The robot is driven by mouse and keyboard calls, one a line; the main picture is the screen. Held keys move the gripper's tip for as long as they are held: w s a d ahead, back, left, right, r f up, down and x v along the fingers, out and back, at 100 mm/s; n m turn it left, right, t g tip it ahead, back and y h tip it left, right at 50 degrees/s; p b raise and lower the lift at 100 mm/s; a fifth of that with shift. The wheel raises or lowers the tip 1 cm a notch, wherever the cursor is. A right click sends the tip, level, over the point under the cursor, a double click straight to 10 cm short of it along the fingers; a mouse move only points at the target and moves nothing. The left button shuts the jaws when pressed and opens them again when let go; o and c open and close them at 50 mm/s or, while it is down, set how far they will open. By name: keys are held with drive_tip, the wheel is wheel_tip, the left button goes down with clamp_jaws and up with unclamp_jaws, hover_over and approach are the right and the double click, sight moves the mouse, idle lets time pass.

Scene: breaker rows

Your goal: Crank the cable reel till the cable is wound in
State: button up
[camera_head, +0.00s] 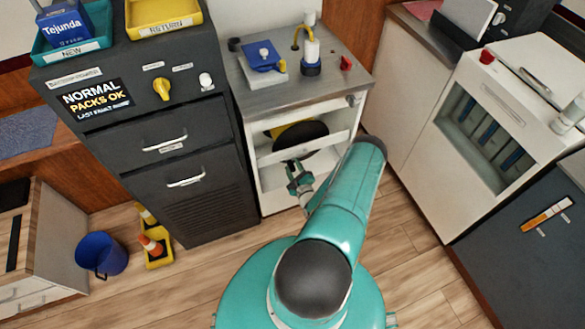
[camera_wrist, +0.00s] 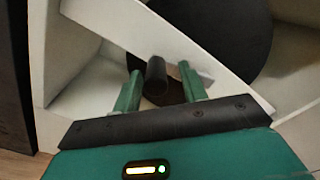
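The cable reel shows as a large black disc (camera_head: 302,136) with a yellow part (camera_head: 284,127) behind it, inside the open white cabinet in the head view. The black disc (camera_wrist: 232,42) also fills the upper right of the wrist view. A short black cylindrical handle (camera_wrist: 156,76) points toward the wrist camera. My gripper (camera_head: 296,172) is at the cabinet's opening, below the disc. In the wrist view my gripper (camera_wrist: 161,88) has its two green fingers apart, one on each side of the handle, with gaps visible. I cannot tell the cable from the other parts.
A white crossbar (camera_wrist: 175,48) runs across the opening close to the fingers. A dark cabinet (camera_head: 180,150) with drawers stands to the left, a white machine (camera_head: 490,110) to the right. A blue bucket (camera_head: 101,255) and an orange cone (camera_head: 152,246) stand on the floor at left.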

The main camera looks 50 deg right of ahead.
drive_tip(key=shift+w+a, duration=0.1)
drive_tip(key=shift+a, duration=0.05)
drive_tip(key=v, duration=1.3)
drive_tip(key=shift+s+a, duration=0.15)
drive_tip(key=shift+s, duration=0.15)
